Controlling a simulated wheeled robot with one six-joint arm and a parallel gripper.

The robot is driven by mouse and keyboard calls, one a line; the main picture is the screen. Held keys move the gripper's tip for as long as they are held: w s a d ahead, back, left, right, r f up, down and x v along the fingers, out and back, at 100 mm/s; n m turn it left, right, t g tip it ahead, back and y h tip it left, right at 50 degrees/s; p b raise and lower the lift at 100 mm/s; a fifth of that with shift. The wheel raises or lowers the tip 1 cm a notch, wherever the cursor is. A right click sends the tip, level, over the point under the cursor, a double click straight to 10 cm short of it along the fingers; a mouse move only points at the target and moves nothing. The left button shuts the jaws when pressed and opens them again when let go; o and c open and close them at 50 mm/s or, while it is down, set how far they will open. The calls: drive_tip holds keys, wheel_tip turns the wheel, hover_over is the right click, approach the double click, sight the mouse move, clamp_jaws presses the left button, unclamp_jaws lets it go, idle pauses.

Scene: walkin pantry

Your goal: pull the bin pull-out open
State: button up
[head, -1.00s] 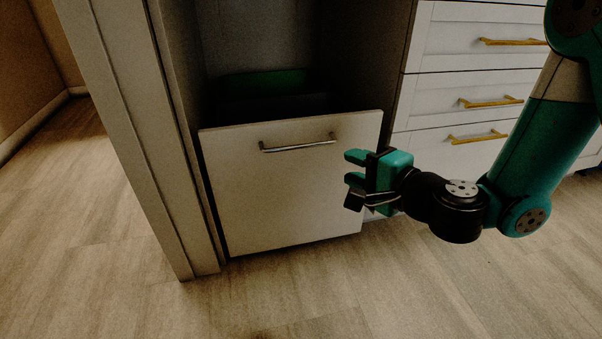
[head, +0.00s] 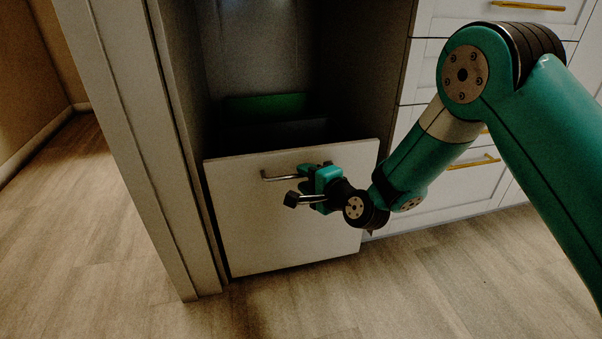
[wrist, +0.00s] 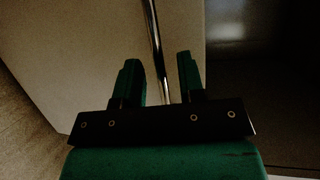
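The bin pull-out has a plain pale front panel (head: 245,225) low in a tall dark cabinet opening. Its silver bar handle (head: 277,177) runs across near the top edge. My gripper (head: 309,175) is at the right part of this handle and hides some of it. In the wrist view the handle (wrist: 154,38) runs between the two green fingers (wrist: 158,70), with visible space on both sides, so the gripper is open around or just before the bar. I cannot tell how deep the bar sits between them. The panel looks about level with the cabinet front.
A green-rimmed bin (head: 265,106) shows in the dark space behind the panel. A pale cabinet post (head: 135,150) stands at left. White drawers with brass handles (head: 474,164) are at right, partly behind my arm. The wooden floor (head: 300,305) in front is clear.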

sight(281, 170)
drive_tip(key=shift+x, duration=1.25)
drive_tip(key=shift+f, duration=0.1)
clamp_jaws()
drive_tip(key=shift+s, duration=0.15)
